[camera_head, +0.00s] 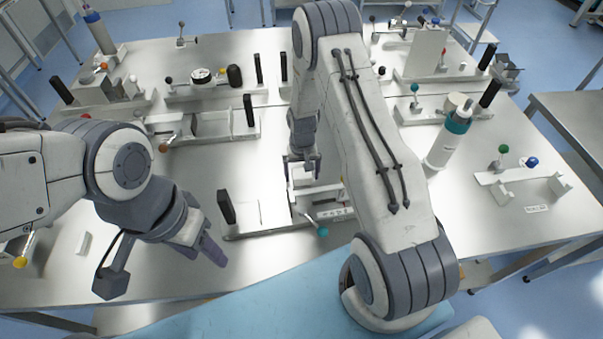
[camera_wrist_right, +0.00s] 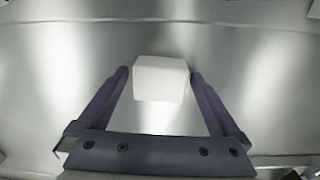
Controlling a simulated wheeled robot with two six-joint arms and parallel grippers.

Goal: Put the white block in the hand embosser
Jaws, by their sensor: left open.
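The white block (camera_wrist_right: 160,78) shows in the right wrist view between the fingertips of my right gripper (camera_wrist_right: 160,75). A thin gap shows on the block's left side, and the right finger is very close to it. In the head view my right gripper (camera_head: 303,167) points down over the middle of the table, just behind a small fixture with a teal-knobbed lever (camera_head: 322,230). I cannot tell for sure which fixture is the hand embosser. My left gripper (camera_head: 205,245) is open and empty over the table's front left.
Several lever fixtures line the back. A white and teal bottle (camera_head: 447,140) and a fixture with green and blue knobs (camera_head: 520,175) stand at the right. A small pale piece (camera_head: 84,243) lies at the left.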

